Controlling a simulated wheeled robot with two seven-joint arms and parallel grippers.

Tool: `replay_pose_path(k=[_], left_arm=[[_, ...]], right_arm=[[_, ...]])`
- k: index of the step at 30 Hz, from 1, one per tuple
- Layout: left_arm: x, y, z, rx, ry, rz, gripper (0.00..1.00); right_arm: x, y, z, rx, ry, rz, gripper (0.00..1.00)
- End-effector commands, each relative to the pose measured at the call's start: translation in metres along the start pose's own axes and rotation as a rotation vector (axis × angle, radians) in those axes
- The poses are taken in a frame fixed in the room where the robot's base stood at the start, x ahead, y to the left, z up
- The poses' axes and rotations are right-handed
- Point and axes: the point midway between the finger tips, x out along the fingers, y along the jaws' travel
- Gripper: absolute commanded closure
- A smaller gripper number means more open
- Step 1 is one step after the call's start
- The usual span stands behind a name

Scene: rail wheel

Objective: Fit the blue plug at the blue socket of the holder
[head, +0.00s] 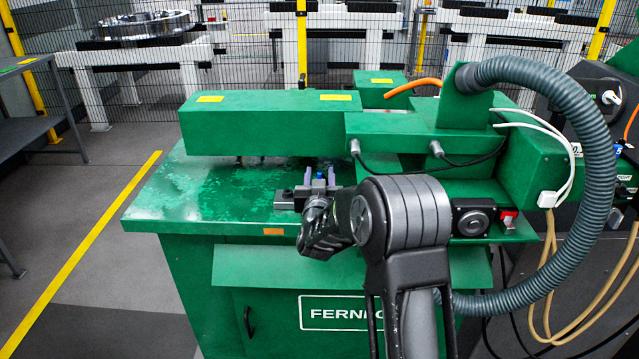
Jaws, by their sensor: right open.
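My right gripper (320,178) reaches over the green machine's table, its two purple-grey fingers pointing away from me and apart. A small blue piece (320,174) shows between the fingertips; it may be the blue plug, but it is too small to tell its shape or whether the fingers touch it. Another small blue part (619,148) shows at the right edge, on the dark panel beside an orange cable. I cannot tell whether it belongs to the holder or is the blue socket. My left gripper is not in view.
The green machine table (165,205) is bare at its left. A long green beam (260,125) stands behind the gripper. A thick grey hose (600,170) and pale cables (550,290) hang at the right. A dark shelf (25,130) stands at the far left.

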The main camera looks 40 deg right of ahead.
Motion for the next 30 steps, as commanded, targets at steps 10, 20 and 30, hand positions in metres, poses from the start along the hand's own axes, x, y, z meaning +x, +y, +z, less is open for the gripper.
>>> replay_pose_path(k=[10, 20, 30], left_arm=[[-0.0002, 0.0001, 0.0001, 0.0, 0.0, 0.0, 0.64], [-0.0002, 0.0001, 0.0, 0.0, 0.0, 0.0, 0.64], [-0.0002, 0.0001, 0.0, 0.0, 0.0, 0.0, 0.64]], right_arm=[[0.0034, -0.0002, 0.0003, 0.0, -0.001, -0.001, 0.6], [0.0032, -0.0002, 0.0003, 0.0, -0.001, 0.0, 0.62], [0.0031, -0.0002, 0.0003, 0.0, -0.001, 0.0, 0.9]])
